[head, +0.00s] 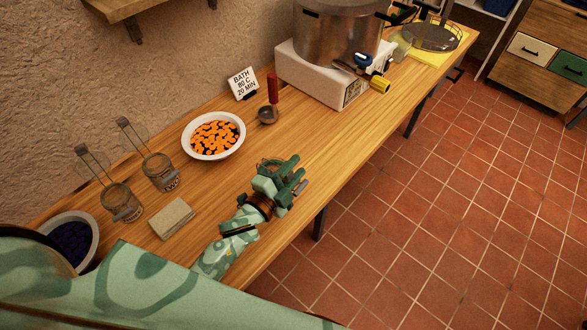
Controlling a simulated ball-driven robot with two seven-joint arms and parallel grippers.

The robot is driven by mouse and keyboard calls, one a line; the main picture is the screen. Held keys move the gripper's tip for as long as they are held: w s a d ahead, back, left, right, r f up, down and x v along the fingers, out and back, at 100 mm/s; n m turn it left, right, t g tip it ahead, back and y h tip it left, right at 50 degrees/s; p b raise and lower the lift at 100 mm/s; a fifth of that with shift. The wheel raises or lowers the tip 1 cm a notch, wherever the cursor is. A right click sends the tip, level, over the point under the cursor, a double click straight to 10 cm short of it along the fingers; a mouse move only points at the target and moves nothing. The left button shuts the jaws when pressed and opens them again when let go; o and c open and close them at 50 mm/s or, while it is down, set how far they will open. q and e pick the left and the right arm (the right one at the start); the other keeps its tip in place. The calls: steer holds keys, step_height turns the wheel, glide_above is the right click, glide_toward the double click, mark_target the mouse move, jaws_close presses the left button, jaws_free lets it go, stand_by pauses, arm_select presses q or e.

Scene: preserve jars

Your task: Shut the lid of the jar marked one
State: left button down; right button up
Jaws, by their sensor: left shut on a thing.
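My left gripper (296,179) is over the table's front half, with its fingers closed around a part of a round glass-like thing. This thing (268,164) looks like a jar top, mostly hidden behind the gripper, and no label on it can be read. Two clear glass jars stand at the left with their lids tilted up and open: one jar (117,200) nearer the dark bowl, and one jar (160,172) nearer the orange bowl. Their labels are too small to read surely; the second seems to say two. My right gripper is not in view.
A white bowl of orange pieces (241,146), a ladle (268,113) and a sign (243,83) stand behind the gripper. A folded cloth (172,219) and a bowl of dark fruit (94,232) are at left. A pot (338,38) stands on a white cooker (312,74). The table's front edge is near the gripper.

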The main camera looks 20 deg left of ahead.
arm_select(q)
steer(key=shift+f, duration=0.15)
steer(key=c, duration=1.1)
jaws_free()
steer(key=shift+a, duration=0.1)
steer(key=shift+c, duration=0.2)
steer(key=b+v, duration=0.1)
steer(key=v, duration=1.5)
steer(key=shift+s, duration=0.2)
